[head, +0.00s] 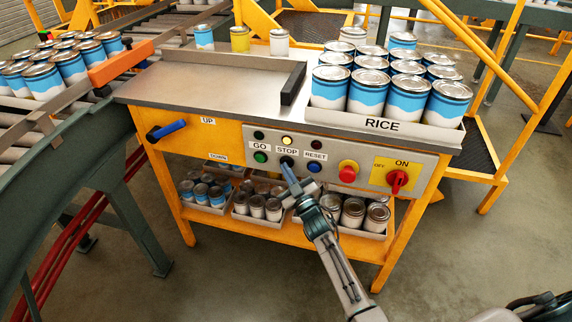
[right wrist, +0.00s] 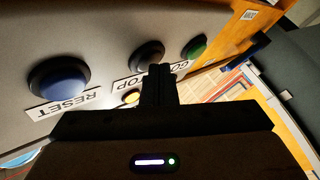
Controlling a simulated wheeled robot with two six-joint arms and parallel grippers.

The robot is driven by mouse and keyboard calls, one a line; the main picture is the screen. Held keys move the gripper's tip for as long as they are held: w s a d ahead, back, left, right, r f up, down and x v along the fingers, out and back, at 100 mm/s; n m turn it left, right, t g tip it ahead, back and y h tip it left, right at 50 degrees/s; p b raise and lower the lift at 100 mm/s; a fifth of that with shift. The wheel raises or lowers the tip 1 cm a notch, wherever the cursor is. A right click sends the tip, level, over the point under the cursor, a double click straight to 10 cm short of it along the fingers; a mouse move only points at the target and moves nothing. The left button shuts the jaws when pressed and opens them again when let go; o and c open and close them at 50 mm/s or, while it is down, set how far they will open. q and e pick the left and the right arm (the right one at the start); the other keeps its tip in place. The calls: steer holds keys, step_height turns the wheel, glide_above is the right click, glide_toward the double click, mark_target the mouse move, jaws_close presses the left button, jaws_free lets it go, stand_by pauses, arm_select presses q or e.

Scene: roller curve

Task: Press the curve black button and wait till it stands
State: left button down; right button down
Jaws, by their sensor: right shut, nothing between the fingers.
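The black button (head: 286,161) sits on the grey panel under the STOP label (head: 287,150), between the green GO button (head: 261,157) and the blue RESET button (head: 314,167). My right gripper (head: 289,175) is shut and empty, its tip just below and in front of the black button. In the right wrist view the black button (right wrist: 147,55) is just beyond the shut fingers (right wrist: 158,80); I cannot tell if they touch it. The lamp above STOP (head: 287,140) glows pale yellow. The roller curve (head: 60,120) runs along the left. My left gripper is not in view.
An orange bar (head: 120,64) crosses the rollers beside several blue-and-white cans (head: 70,66). A red-knobbed button (head: 348,171) and a red ON/OFF switch (head: 397,181) are right of RESET. A blue-handled lever (head: 168,130) is left.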

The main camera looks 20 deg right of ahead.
steer(key=shift+s+a, duration=0.1)
steer(key=shift+s+a+p, duration=0.35)
steer(key=shift+s+a, duration=0.05)
steer(key=shift+s, duration=0.2)
stand_by(0.3)
steer(key=s+a+p, duration=0.1)
steer(key=s, duration=0.1)
steer(key=s+a+p, duration=0.1)
steer(key=s, duration=0.1)
steer(key=shift+a, duration=0.4)
stand_by(0.4)
